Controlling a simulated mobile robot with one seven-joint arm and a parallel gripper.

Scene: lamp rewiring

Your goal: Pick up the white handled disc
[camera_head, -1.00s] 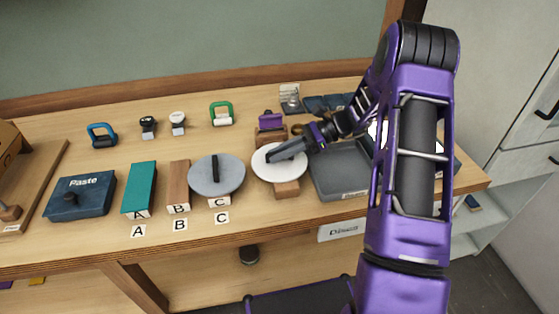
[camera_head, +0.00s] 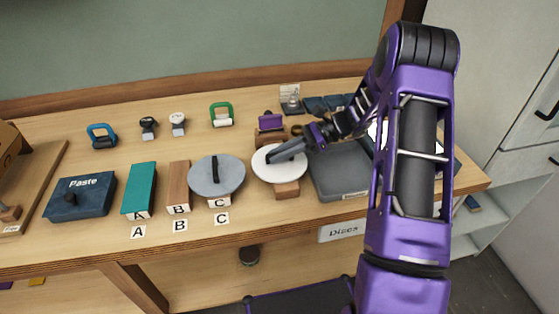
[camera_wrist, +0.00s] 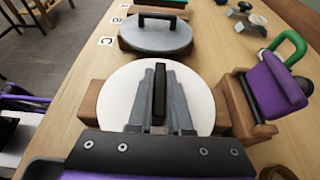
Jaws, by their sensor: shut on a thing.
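The white disc (camera_head: 267,167) with a dark bar handle sits on a wooden block (camera_head: 287,188) on the bench. It also shows in the wrist view (camera_wrist: 112,98), where the black handle (camera_wrist: 159,95) stands between my two grey fingers. My gripper (camera_head: 272,157) comes in from the right over the disc. In the wrist view my gripper (camera_wrist: 160,100) is shut on the handle. The disc appears level and still on or very close to its block; any gap beneath it cannot be made out.
A grey handled disc (camera_head: 232,177) lies close on the left. A purple-handled piece (camera_head: 269,122) stands just behind. A dark tray (camera_head: 338,187) is close on the right. Teal block (camera_head: 139,187), brown block (camera_head: 179,180) and paste box (camera_head: 80,205) stand further left.

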